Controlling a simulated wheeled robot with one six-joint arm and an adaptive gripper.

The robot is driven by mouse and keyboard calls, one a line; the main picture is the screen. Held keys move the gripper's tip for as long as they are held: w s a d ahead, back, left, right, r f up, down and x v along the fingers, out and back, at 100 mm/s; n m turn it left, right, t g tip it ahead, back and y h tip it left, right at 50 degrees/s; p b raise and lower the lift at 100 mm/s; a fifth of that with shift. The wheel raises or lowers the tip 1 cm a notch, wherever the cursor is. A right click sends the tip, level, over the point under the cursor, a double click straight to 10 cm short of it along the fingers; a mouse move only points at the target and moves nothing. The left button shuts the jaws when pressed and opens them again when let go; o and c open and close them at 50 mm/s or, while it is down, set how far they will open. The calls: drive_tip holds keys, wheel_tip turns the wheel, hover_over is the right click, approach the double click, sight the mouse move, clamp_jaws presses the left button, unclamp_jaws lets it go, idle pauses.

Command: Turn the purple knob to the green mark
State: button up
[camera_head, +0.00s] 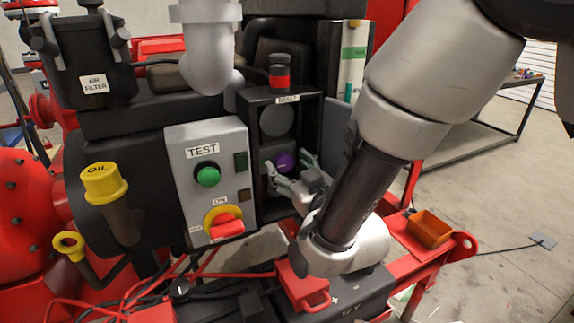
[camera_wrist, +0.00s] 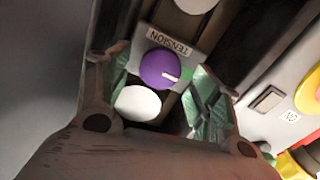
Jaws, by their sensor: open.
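The purple knob (camera_head: 285,161) sits in the lower part of a dark recessed panel in the head view. In the wrist view the purple knob (camera_wrist: 158,68) is round with a white pointer line directed to the right. A green mark (camera_wrist: 187,73) lies just beyond the knob's right edge, close to the line's outer end. My gripper (camera_head: 290,174) is open in front of the knob. In the wrist view my gripper's (camera_wrist: 160,75) two green-padded fingers stand on either side of the knob, with visible gaps between them and it.
A TENSION label (camera_wrist: 170,43) and a white round part (camera_wrist: 138,103) flank the knob. Left of the recess is a grey box with a green TEST button (camera_head: 207,176) and a red switch (camera_head: 226,226). An open dark door (camera_head: 343,142) stands to the right.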

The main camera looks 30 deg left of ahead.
drive_tip(key=v, duration=1)
drive_tip(key=shift+d, duration=0.1)
